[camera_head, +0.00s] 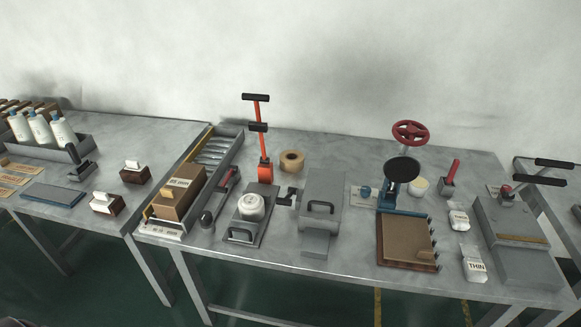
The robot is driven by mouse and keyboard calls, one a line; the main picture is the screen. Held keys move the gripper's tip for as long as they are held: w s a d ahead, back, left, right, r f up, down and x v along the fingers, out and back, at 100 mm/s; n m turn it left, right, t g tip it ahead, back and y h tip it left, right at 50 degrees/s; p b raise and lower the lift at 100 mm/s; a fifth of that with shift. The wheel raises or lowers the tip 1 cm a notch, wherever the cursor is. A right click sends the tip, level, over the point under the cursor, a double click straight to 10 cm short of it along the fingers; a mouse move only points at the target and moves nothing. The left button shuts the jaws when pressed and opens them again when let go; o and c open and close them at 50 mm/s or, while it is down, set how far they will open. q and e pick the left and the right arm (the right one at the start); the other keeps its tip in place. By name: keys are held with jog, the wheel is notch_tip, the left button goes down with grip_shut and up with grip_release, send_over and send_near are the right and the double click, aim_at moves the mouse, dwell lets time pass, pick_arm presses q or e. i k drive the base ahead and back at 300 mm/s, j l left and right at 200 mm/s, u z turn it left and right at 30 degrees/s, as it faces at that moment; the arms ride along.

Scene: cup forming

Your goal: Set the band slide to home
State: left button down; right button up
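I cannot tell for sure which part is the band slide, and I read no "home" mark. A long grey channel (226,151) with a yellow strip on its left edge runs front to back near the left table's end. A brown box (172,206) with a label sits in its front part, above a white label plate (160,228). A small dark lever with a round knob (207,217) stands beside the channel on its right. Neither of my grippers is in view, so nothing is seen held.
Right of the channel stand a white cup form on a plate (239,233), an orange-handled tool (264,150), a tape roll (291,161), a grey box with a handle (322,190) and a red-wheeled press (410,133). Bottles (41,131) stand far left. The tables are crowded.

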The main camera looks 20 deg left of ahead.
aim_at(240, 231)
jog(key=u, duration=1.1)
jog(key=i+j+z, duration=0.4)
jog(key=j, duration=0.2)
